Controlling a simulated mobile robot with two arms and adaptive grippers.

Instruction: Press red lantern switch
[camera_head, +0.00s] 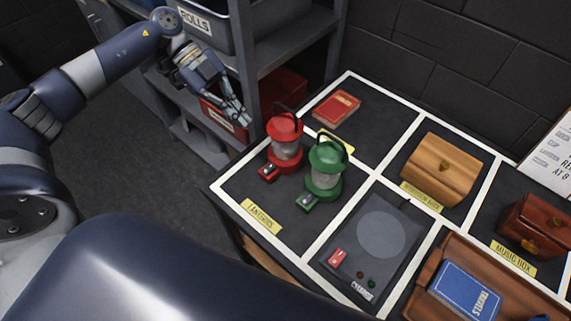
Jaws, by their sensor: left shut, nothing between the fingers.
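The red lantern (285,139) stands upright in the compartment labelled lanterns, at the table's left end. Its switch (268,171) is on a small red block at the front left of its base. A green lantern (326,168) stands just right of it, with its own switch block (306,201). My left gripper (243,122) is shut and empty, up and left of the red lantern, in front of the shelf and apart from the lantern. My right gripper is not in view.
A grey shelf (290,55) with bins stands behind my left gripper. A red book (337,108), a wooden box (442,168), a dark music box (538,224), and a flat device (372,245) with a red switch share the divided table. The lantern compartment's front part is clear.

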